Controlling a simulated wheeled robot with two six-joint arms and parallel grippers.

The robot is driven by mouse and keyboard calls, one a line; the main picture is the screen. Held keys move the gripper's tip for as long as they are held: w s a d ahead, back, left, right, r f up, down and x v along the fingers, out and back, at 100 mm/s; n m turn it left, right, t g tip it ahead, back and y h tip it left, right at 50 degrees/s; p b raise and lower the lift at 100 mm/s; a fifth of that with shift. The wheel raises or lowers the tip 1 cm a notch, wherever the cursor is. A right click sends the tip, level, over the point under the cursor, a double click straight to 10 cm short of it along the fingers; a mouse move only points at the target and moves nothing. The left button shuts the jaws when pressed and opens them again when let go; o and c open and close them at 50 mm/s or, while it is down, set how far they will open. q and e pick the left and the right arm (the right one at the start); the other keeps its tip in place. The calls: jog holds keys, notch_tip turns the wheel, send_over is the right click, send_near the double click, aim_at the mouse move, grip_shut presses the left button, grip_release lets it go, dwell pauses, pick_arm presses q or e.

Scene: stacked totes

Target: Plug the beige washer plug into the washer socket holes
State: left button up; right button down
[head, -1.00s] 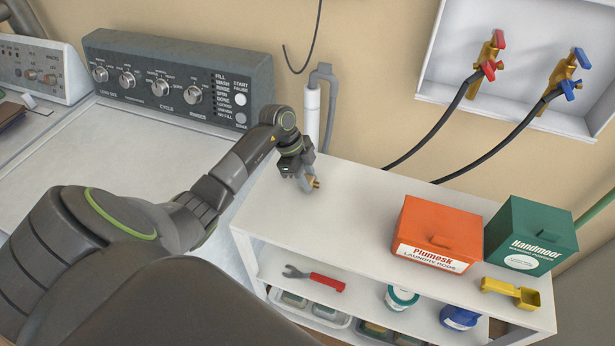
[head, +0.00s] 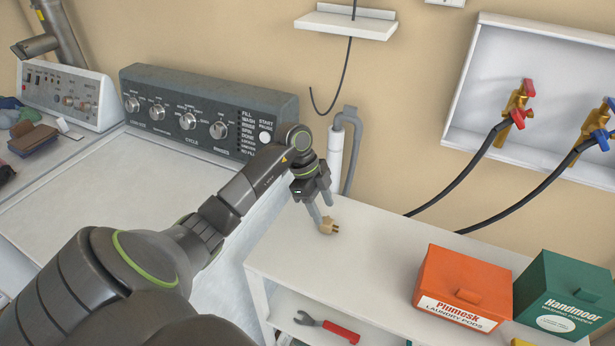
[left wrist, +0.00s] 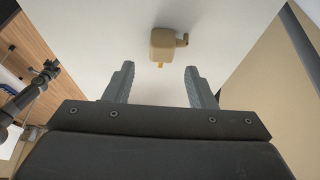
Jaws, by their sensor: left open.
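The beige washer plug (head: 328,227) lies on the white top of the shelf unit, with its small metal prongs toward the right in the head view. My left gripper (head: 321,206) is open just above and behind it, fingers pointing down toward it. In the left wrist view the plug (left wrist: 163,44) shows just beyond the fingertips, roughly centred between the two fingers (left wrist: 160,78), and nothing is between them. I cannot make out the washer socket holes in either view. My right gripper is not in view.
The white shelf top (head: 375,250) is clear around the plug. An orange laundry pod box (head: 462,285) and a green box (head: 560,300) stand to the right. The washer control panel (head: 210,108) and a grey drain hose (head: 352,140) are behind. A red-handled wrench (head: 328,326) lies below.

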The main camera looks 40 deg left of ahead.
pick_arm(q)
jog(key=b+v, duration=0.2)
jog(key=v, duration=0.9)
jog(key=shift+a+r, duration=0.25)
jog(key=shift+r, duration=0.1)
